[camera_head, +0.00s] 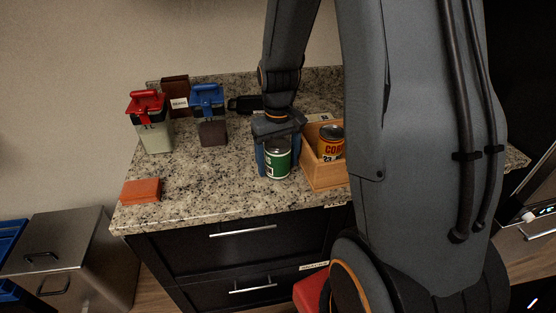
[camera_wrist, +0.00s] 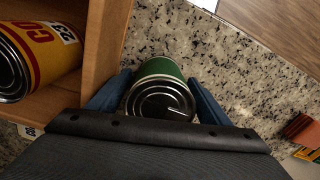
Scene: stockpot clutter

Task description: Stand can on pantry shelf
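A green can (camera_head: 278,160) with a silver lid stands between the two blue fingers of my gripper (camera_head: 277,164), at the front of the granite counter. In the wrist view the fingers press close on both sides of the green can (camera_wrist: 160,92), with its lid facing the camera. I cannot tell whether its base touches the counter. Right beside it is an open wooden box (camera_head: 325,178), with a yellow and red can (camera_head: 331,143) inside. That can lies at the left of the wrist view (camera_wrist: 40,52). No piece clearly identifiable as a pantry shelf shows.
A red-lidded container (camera_head: 154,132) and a blue-lidded container (camera_head: 210,120) stand on the counter (camera_head: 200,182) to the left. An orange block (camera_head: 141,191) lies near the front left corner. Black drawers (camera_head: 235,255) are below. My arm hides the counter's right part.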

